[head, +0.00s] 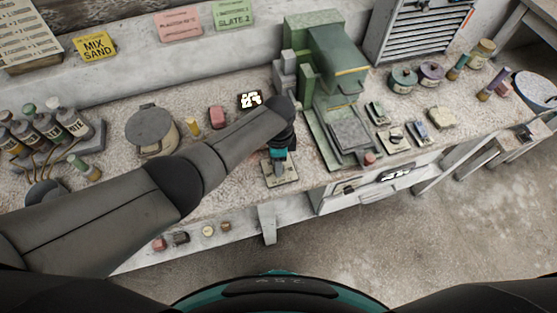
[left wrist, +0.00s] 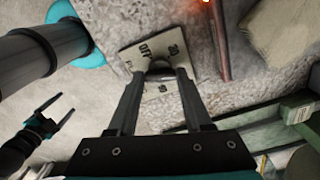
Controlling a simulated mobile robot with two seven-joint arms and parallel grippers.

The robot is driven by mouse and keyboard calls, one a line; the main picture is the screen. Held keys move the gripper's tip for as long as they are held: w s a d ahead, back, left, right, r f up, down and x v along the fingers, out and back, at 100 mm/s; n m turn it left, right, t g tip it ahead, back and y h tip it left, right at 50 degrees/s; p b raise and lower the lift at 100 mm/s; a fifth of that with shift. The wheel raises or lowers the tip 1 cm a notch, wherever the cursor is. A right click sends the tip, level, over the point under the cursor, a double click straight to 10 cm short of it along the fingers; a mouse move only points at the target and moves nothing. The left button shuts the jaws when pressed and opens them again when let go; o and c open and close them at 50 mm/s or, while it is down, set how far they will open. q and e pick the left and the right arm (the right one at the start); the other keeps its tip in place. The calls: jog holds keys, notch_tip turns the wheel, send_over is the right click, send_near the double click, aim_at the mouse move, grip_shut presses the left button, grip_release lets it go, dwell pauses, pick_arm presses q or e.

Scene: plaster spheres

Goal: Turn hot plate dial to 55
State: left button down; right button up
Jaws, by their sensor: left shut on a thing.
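The dial plate (head: 283,181) is a pale square on the front of the bench. In the left wrist view the plate (left wrist: 148,50) shows "OFF" and "20" on its edge, with another number below that is hard to read. My left gripper (head: 280,163) points down over the plate. In the left wrist view its fingers (left wrist: 160,73) are shut on the dark round dial (left wrist: 160,66), and hide part of it. My right gripper (left wrist: 50,117) shows at the lower left of that view, with its fingers apart and empty, away from the dial.
A small black display (head: 250,99) with blurred white digits stands behind my left forearm. A green press (head: 337,65) stands right of the dial. A lidded pot (head: 152,130) and a rack of bottles are at the left. A brown rod (left wrist: 219,40) lies beside the plate.

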pick_arm(q)
jog(key=shift+m, duration=1.6)
jog(key=shift+c, duration=1.6)
grip_release()
jog(key=shift+r, duration=0.1)
jog(key=shift+r, duration=0.25)
notch_tip(320, 180, up, 15)
jog(key=p, duration=0.3)
jog(key=shift+f, duration=0.2)
